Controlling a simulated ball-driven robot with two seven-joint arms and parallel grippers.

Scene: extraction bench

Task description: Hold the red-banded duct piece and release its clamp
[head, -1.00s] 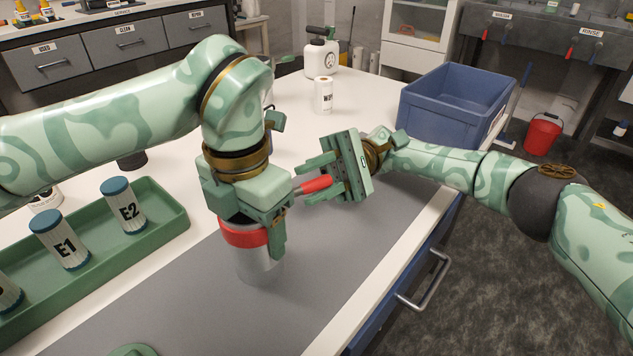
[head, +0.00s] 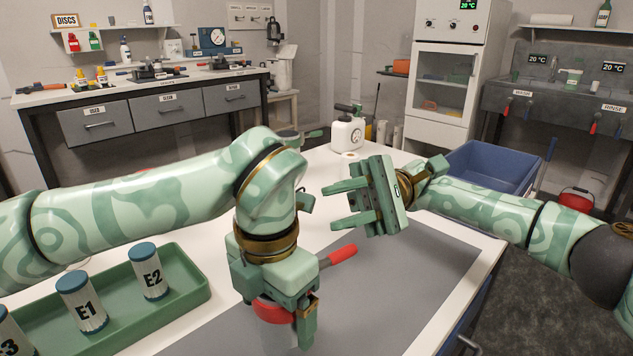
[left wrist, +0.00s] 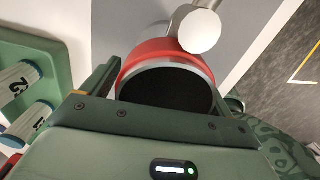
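The red-banded duct piece (head: 272,311) is mostly hidden behind my left gripper (head: 280,318) in the head view. In the left wrist view its red band (left wrist: 155,50) and dark round opening (left wrist: 165,88) sit between the two fingers of my left gripper (left wrist: 165,85), which look closed on its sides. A red lever handle (head: 341,254) sticks out to the right beside my left gripper. My right gripper (head: 348,204) is open and empty, above the lever and apart from it. A bar with a pale round end (left wrist: 198,31) crosses the duct's edge in the left wrist view.
A green tray (head: 190,292) with labelled cylinders E1 (head: 82,302) and E2 (head: 148,271) lies at left. A blue crate (head: 490,165) is at right behind my right arm. A white jug (head: 346,134) stands at the back. The grey mat (head: 420,280) is clear at right.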

